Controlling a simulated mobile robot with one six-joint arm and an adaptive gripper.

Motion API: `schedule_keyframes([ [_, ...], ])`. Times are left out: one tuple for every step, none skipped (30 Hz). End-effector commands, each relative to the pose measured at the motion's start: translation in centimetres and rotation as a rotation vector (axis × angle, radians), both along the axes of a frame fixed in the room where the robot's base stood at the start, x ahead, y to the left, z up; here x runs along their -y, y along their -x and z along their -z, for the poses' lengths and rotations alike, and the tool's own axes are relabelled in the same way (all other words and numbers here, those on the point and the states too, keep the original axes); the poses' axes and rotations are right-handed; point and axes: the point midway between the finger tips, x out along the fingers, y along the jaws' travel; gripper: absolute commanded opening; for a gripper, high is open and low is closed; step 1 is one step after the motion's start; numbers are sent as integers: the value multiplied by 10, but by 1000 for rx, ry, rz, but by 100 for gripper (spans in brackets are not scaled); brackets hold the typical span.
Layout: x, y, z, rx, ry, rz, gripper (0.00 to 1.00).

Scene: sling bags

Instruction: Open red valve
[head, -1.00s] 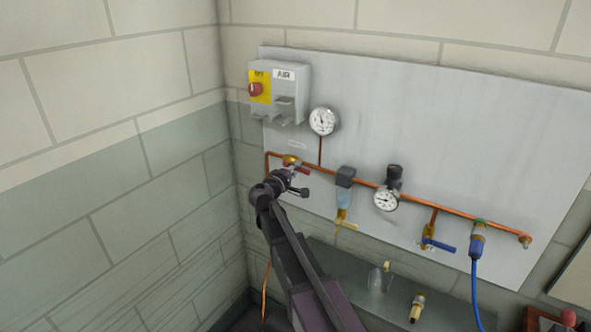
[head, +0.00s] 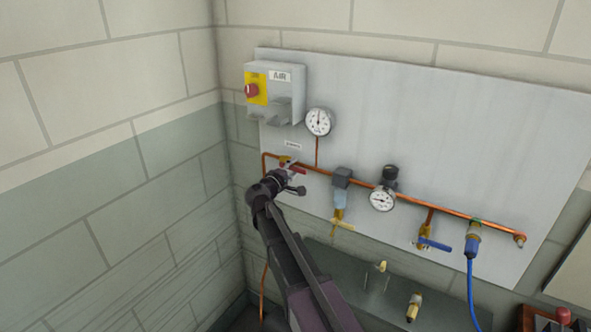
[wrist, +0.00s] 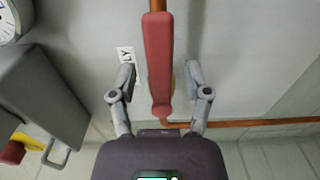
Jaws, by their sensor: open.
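The red valve handle (head: 297,169) sits on a brass valve (head: 286,160) at the left end of the copper pipe, below the switch box. In the wrist view the red handle (wrist: 158,60) is long and lies along the copper pipe, pointing up the picture. My gripper (wrist: 161,78) is open, with one finger on each side of the handle and a visible gap on both sides. In the head view my gripper (head: 290,181) is at the valve and partly covers it. The valve body is mostly hidden in the wrist view.
A grey switch box (head: 290,85) with a red knob is above the valve, and a gauge (head: 319,122) hangs right of it. A filter (head: 341,190), a regulator gauge (head: 382,199) and a blue valve handle (head: 435,245) follow along the pipe. A brick wall (head: 110,190) stands at left.

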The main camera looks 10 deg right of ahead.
Motion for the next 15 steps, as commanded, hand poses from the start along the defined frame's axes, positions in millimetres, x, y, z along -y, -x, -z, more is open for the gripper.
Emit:
schedule_keyframes([
  [0, 0, 0, 0, 0, 0, 63],
  [0, 0, 0, 0, 0, 0, 63],
  [0, 0, 0, 0, 0, 1, 63],
  [0, 0, 0, 1, -1, 1, 63],
  [0, 0, 0, 1, -1, 1, 63],
  [0, 1, 0, 1, -1, 1, 63],
  [-1, 1, 0, 1, -1, 0, 63],
  [-1, 2, 0, 1, -1, 0, 63],
  [-2, 3, 0, 1, -1, 0, 63],
  [-3, 5, 0, 1, -1, 0, 63],
  [-5, 6, 0, 1, -1, 0, 63],
  [-7, 9, 0, 1, -1, -1, 63],
  [-9, 11, 0, 1, -1, -1, 63],
  [-11, 13, 0, 1, -1, -1, 63],
  [-14, 16, 0, 1, -1, -2, 63],
])
